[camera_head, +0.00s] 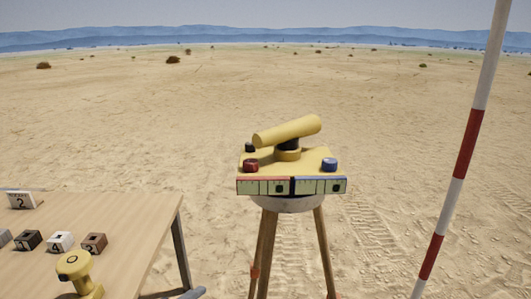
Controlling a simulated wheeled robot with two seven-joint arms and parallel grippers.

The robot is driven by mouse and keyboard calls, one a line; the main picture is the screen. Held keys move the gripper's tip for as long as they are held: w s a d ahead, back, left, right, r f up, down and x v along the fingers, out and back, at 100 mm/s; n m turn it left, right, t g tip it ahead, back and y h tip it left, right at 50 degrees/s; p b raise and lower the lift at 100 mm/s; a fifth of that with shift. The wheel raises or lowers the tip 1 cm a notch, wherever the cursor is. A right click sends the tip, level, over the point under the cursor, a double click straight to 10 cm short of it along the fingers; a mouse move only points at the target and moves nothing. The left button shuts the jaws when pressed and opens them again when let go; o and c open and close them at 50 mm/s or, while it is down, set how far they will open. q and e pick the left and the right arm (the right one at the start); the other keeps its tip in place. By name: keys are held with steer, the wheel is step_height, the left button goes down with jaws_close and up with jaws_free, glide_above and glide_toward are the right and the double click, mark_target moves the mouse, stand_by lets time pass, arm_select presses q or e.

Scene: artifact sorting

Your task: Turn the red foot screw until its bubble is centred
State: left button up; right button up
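The yellow levelling instrument (288,158) stands on a tripod (288,203) in the middle of the head view. Its red foot screw (251,165) is at the left of the plate, and a blue foot screw (330,164) is at the right. The red-edged bubble scale (255,187) is on the front left; its small dark bubble mark (279,188) appears right of the scale's middle. The blue-edged scale (315,187) has its dark mark (335,186) toward the right end. Neither of my grippers is in view, and nothing touches the screws.
A wooden table (140,225) at the lower left holds several numbered blocks (60,242) and a yellow object (75,265). A red-and-white pole (465,150) leans at the right. Open sand lies around the tripod.

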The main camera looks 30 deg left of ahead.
arm_select(q)
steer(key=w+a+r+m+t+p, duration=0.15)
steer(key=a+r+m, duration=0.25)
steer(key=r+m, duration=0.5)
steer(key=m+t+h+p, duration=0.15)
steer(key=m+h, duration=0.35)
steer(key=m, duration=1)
glide_toward(245, 165)
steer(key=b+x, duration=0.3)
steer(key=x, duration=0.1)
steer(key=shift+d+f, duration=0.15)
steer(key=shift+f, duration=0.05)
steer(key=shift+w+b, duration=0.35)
steer(key=shift+b, duration=0.1)
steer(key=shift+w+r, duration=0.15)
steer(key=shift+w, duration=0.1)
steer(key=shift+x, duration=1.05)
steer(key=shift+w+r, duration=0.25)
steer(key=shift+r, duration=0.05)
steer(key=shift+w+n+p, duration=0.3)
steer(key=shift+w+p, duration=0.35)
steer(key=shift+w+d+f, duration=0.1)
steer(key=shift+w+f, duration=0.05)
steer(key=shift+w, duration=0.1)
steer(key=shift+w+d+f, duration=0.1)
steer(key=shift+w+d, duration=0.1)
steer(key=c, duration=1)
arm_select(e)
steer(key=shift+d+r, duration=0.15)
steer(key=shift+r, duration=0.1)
